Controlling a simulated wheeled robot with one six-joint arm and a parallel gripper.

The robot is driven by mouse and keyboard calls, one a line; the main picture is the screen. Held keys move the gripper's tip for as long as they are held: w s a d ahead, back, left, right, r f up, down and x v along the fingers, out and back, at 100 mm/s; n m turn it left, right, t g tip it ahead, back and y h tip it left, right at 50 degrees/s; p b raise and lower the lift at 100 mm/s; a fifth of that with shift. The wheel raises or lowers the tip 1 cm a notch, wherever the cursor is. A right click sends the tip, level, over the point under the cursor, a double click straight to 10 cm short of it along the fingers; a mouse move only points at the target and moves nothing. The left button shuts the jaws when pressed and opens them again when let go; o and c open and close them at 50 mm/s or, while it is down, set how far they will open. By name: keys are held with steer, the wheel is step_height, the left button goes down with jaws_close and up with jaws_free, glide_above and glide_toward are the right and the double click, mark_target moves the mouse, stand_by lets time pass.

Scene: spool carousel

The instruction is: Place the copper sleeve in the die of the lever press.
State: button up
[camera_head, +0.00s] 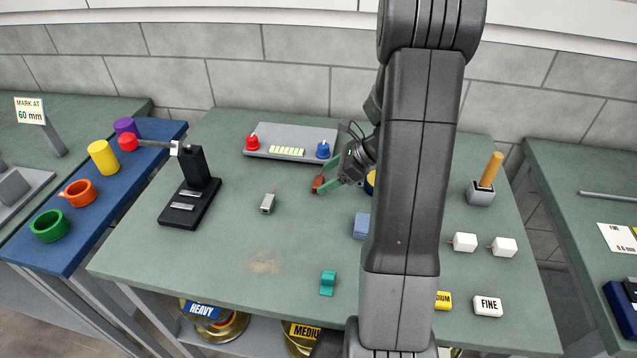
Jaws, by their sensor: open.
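The lever press (196,168) stands on the left part of the green table, a black column on a black base with grey plates. Its lever reaches left to a red knob. I cannot clearly make out the die. A small copper-brown piece (317,184), likely the copper sleeve, is near the table's middle. My gripper (325,175) comes in from the right with its green-tipped fingers open, close to this piece. I cannot tell whether they touch it. My arm hides part of the table to the right.
A grey panel (310,136) with red and blue knobs stands behind. A small grey block with a thin pin (268,203) lies between press and gripper. A blue block (361,226) and a teal piece (328,283) are nearer. The front left tabletop is clear.

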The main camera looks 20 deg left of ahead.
mark_target(318, 185)
steer(key=shift+x, duration=1.3)
steer(key=c, duration=1.1)
